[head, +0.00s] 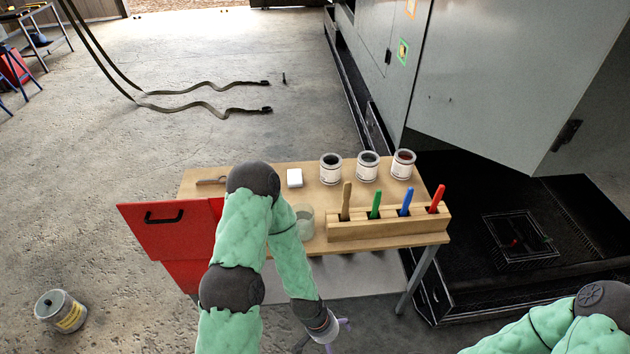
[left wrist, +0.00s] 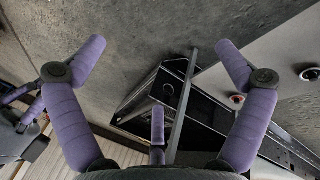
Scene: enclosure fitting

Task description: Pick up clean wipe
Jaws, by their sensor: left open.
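A small white block-like item, which looks like the clean wipe (head: 294,178), lies flat near the back of the wooden table (head: 205,186), left of the paint cans. My left gripper (head: 325,343) is low at the bottom of the head view, in front of the table and well away from the wipe. In the left wrist view its purple fingers (left wrist: 160,50) are spread, with nothing between them. The wipe does not show there. Purple finger parts at the left edge of that view look like my right gripper (left wrist: 22,105), cut off by the frame.
Three cans (head: 368,167) stand at the table's back right. A wooden holder (head: 388,228) with several coloured-handled tools is at the front right. A clear jar (head: 305,220) stands beside it, partly behind my left arm. A red panel (head: 165,238) hangs left; a grey cabinet (head: 500,75) rises right.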

